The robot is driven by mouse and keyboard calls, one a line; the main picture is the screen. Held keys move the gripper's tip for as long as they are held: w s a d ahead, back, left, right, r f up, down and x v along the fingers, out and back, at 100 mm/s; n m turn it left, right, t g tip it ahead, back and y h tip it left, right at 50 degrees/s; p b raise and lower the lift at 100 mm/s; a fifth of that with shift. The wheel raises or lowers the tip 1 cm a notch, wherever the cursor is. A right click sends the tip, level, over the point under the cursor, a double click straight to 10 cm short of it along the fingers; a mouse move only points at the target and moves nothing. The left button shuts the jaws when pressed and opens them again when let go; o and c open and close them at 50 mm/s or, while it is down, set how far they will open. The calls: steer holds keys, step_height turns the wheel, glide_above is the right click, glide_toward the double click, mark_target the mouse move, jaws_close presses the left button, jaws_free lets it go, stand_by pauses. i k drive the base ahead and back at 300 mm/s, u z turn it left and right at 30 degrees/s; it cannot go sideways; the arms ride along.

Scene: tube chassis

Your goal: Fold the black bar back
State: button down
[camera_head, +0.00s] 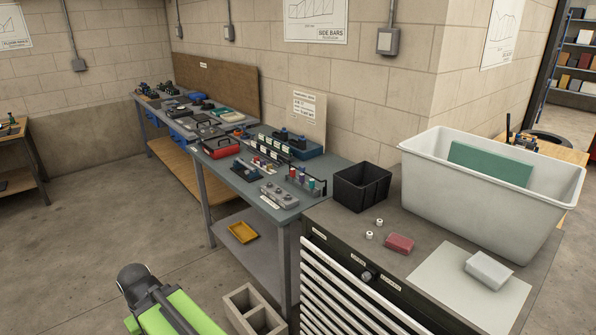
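No black bar can be clearly made out. A bright green part with a dark grey cylindrical piece and black rods (165,306) cuts into the bottom edge left of centre; most of it is out of frame, and I cannot tell whether it belongs to the task or to me. My gripper is not visible in this view.
A cabinet with a dark top (345,215) carries a black bin (362,187), a large white tub (480,208) and a grey block (488,270). A bench with parts (280,211) stands behind. Floor at left (80,250) is clear.

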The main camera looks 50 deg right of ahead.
mark_target(300, 169)
steer(key=z, duration=0.3)
steer(key=i, duration=1.4)
steer(key=u, duration=0.45)
